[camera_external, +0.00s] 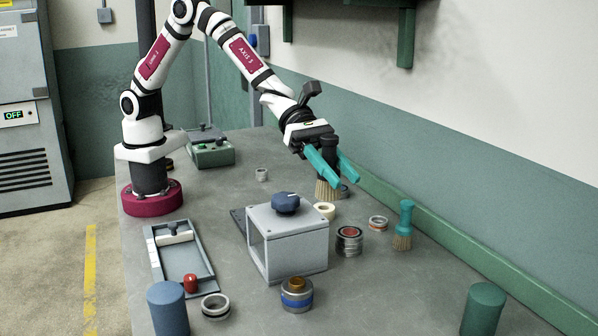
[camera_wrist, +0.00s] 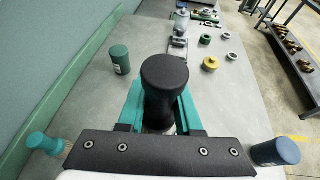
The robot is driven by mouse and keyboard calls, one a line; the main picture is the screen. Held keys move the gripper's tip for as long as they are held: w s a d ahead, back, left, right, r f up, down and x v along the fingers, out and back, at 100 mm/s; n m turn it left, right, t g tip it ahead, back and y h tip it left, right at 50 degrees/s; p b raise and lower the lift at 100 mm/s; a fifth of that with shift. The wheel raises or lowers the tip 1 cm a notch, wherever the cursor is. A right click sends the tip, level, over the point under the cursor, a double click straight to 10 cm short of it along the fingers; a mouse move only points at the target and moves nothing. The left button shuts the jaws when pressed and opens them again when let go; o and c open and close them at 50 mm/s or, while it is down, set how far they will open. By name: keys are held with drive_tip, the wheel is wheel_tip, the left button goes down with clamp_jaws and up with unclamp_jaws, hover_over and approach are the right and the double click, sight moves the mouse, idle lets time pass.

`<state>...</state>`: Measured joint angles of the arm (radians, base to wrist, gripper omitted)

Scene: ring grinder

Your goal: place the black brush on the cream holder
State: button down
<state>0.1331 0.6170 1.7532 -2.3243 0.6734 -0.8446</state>
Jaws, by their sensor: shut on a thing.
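The black brush (camera_external: 329,150) is upright between the teal fingers of my gripper (camera_external: 346,182), which is shut on it. Its tan bristles point down. In the wrist view, the round black top of the brush (camera_wrist: 165,78) fills the middle, with the teal fingers of my gripper (camera_wrist: 160,108) on both sides. The cream holder (camera_external: 325,210) looks like a low ring on the table, just below the bristles in the external view. I cannot tell whether the bristles are above it or behind it. I cannot make out the holder in the wrist view.
A grey box frame with a blue knob (camera_external: 286,203) stands in front of the holder. A red-centred ring stack (camera_external: 349,241), a small ring (camera_external: 378,222) and a teal brush (camera_external: 403,228) stand to the right. A green ledge (camera_external: 450,227) runs along the wall.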

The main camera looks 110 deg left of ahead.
drive_tip(key=s+a, duration=1.2)
drive_tip(key=a, duration=0.4)
hover_over(331, 212)
drive_tip(key=shift+n+y, duration=0.3)
drive_tip(key=shift+n, duration=0.1)
wheel_tip(331, 212, down, 16)
drive_tip(key=shift+f, duration=0.1)
drive_tip(key=c, duration=0.6)
unclamp_jaws()
